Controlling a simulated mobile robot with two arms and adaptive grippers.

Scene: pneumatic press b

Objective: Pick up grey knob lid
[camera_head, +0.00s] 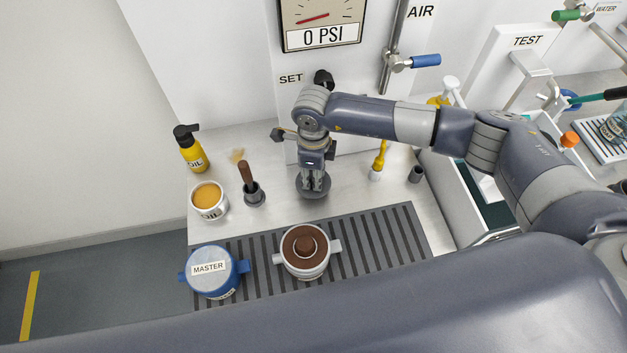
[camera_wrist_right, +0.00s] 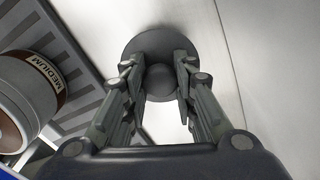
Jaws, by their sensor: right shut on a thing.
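The grey knob lid (camera_head: 314,193) is a dark grey round disc at the middle of the metal worktop, below the gauge. In the right wrist view the disc (camera_wrist_right: 133,45) and its round knob (camera_wrist_right: 160,79) lie straight ahead. My right gripper (camera_head: 314,186) points down over the lid, and its fingers (camera_wrist_right: 159,75) are closed on both sides of the knob. I cannot tell whether the lid rests on the worktop or is slightly raised. The fingers hide part of the disc. My left gripper is not in view.
A brown-topped white pot (camera_head: 305,270) and a blue MASTER pot (camera_head: 211,285) stand in front on the ribbed mat (camera_head: 385,245). An oil cup (camera_head: 208,208), a brush in a holder (camera_head: 254,195) and a yellow oil bottle (camera_head: 191,153) are to the left.

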